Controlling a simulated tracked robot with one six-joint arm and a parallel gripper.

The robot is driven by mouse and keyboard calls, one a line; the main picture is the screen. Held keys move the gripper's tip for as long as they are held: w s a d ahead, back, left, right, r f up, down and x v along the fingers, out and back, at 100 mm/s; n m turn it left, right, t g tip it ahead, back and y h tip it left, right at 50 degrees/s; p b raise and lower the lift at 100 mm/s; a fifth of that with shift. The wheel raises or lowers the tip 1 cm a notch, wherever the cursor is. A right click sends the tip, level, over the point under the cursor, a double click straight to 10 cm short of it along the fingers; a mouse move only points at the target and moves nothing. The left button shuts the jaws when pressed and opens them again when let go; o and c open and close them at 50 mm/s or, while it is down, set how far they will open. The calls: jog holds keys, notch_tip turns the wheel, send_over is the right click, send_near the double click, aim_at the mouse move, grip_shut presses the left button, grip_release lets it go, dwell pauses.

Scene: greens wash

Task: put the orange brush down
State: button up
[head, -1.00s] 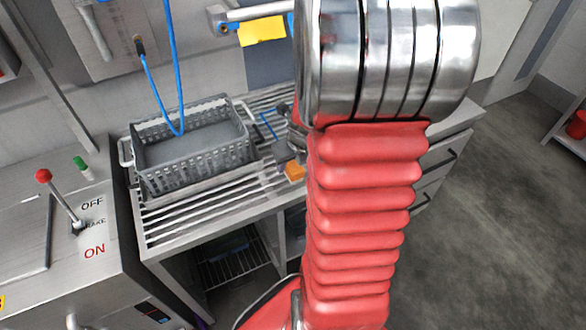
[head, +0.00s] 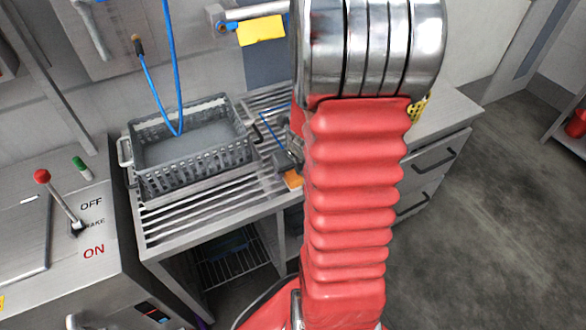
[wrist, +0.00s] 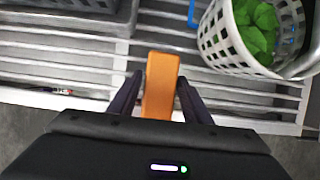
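The orange brush (wrist: 161,88) is between the two dark fingers of my gripper (wrist: 160,90) in the wrist view, which look closed against its sides. In the head view the orange end (head: 293,180) shows just below my gripper (head: 288,163), left of my red arm sleeve, near the front edge of the slatted rack (head: 190,222). The slats (wrist: 75,48) lie below the brush in the wrist view. I cannot tell whether the brush touches them.
A grey crate (head: 195,180) stands on the rack to the left. A white perforated basket (wrist: 225,38) with green leaves (wrist: 257,25) stands at right in the wrist view. A blue strip (wrist: 191,14) lies near it. Bare slats lie between crate and basket.

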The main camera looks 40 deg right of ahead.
jog(key=shift+o, duration=0.9)
jog(key=shift+s+r, duration=0.2)
jog(key=shift+r, duration=0.5)
jog(key=shift+v, duration=5.35)
jog(key=shift+s+a, duration=0.1)
